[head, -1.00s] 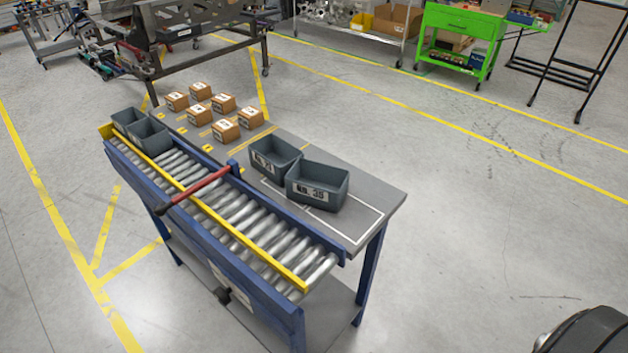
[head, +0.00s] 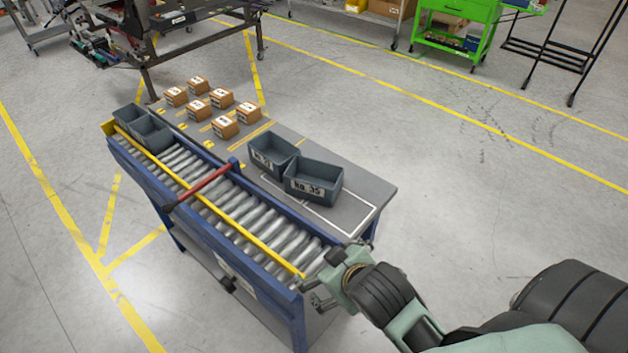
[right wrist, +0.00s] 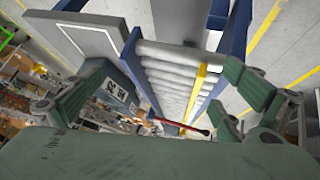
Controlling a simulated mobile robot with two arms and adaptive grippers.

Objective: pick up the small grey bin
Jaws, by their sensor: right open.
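Two grey open bins stand side by side on the grey table: the front one (head: 325,186), labelled "No. 35", and another one (head: 262,158) just left of it. Two more grey bins stand at the far end of the roller conveyor: one (head: 128,119) and one (head: 150,135). The frames do not settle which is the small one. My right gripper (head: 338,270) is open and empty at the near end of the conveyor, apart from the bins. In the right wrist view its spread fingers (right wrist: 165,92) frame the rollers, and a labelled bin (right wrist: 112,92) shows beside the left finger. My left gripper is out of view.
The roller conveyor (head: 270,232) has a yellow rail and a red bar (head: 203,184) across it. Several cardboard boxes (head: 222,127) sit on the far part of the table (head: 373,185). A green cart (head: 455,45) stands far behind.

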